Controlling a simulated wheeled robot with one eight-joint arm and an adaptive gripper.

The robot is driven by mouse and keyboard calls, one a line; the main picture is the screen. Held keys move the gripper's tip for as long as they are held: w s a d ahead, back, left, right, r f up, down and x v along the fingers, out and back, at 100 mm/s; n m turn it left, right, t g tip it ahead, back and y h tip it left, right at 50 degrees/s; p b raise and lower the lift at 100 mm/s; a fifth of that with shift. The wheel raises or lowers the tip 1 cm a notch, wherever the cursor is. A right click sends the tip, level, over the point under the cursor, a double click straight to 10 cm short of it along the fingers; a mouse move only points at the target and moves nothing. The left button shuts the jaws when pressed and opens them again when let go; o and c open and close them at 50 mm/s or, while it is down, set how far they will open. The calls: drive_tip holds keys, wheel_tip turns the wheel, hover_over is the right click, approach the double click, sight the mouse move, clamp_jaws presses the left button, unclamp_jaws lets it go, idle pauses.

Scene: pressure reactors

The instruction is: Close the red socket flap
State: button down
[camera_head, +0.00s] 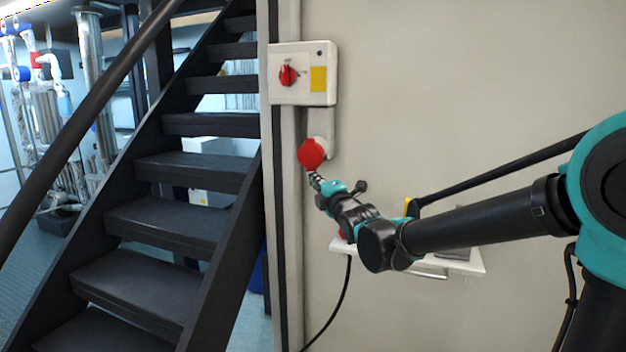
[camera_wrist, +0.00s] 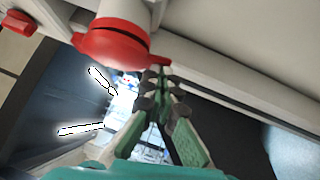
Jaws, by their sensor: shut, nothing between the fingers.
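The red socket flap (camera_head: 311,154) is a round red cover on the front of a white wall socket (camera_head: 322,139), below a switch box. In the wrist view the red flap (camera_wrist: 112,46) shows large at the top, with the pale socket body (camera_wrist: 125,12) behind it. My gripper (camera_head: 313,176) is just below the flap in the head view. In the wrist view my gripper (camera_wrist: 157,72) is shut and empty, with its fingertips close to the flap's lower right edge. I cannot tell whether they touch it. How far the flap stands open is not clear.
A white switch box (camera_head: 318,85) with a red rotary knob (camera_head: 287,75) and a yellow label is above the socket. A dark staircase (camera_head: 190,165) rises at left. A small white shelf (camera_head: 470,262) is below my arm, with a black cable (camera_head: 345,290) hanging beneath it.

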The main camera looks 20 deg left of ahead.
drive_tip(key=shift+w+n+y, duration=0.3)
drive_tip(key=shift+w+y, duration=0.05)
drive_tip(key=shift+y, duration=0.05)
idle(0.4)
